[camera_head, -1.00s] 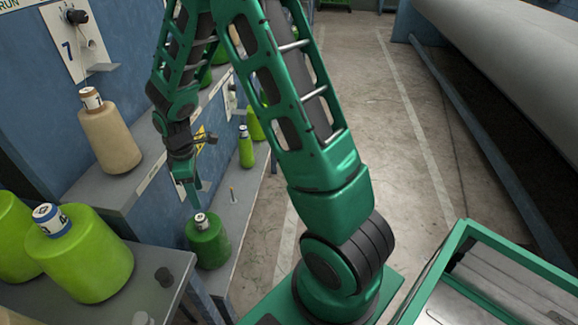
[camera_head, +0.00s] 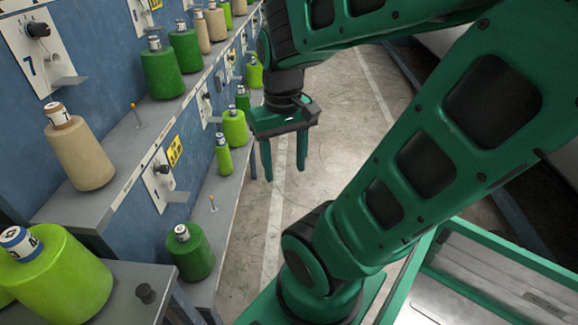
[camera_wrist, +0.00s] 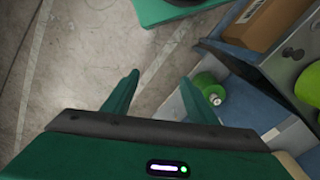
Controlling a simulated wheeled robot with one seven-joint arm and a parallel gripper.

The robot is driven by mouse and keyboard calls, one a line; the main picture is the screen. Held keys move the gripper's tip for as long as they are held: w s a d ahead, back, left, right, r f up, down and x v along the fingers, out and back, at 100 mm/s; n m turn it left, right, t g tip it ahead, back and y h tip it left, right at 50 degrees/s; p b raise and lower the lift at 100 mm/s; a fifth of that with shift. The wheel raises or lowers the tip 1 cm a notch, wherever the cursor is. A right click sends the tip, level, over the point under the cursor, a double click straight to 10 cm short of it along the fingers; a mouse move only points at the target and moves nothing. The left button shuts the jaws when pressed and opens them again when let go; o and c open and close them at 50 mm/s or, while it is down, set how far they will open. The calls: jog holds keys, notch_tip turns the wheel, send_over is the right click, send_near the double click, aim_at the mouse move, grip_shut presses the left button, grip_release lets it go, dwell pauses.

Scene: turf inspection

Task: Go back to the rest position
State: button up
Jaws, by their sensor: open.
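My gripper (camera_head: 283,165) is open and empty in the head view, its two fingers pointing down over the aisle floor, to the right of the shelves. In the wrist view my gripper (camera_wrist: 155,95) shows its two fingers apart with only bare floor between them. My arm folds across the upper right of the head view and hides part of the aisle.
Blue shelving on the left holds several yarn cones, including a beige cone (camera_head: 78,153), a dark green cone (camera_head: 189,252) and a lime cone (camera_head: 60,275). A thin peg (camera_head: 138,116) stands on the upper shelf. The aisle floor (camera_head: 340,110) is clear.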

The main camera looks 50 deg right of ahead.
jog(key=shift+s+r+m, duration=0.1)
jog(key=shift+s+m, duration=0.5)
jog(key=shift+s, duration=0.6)
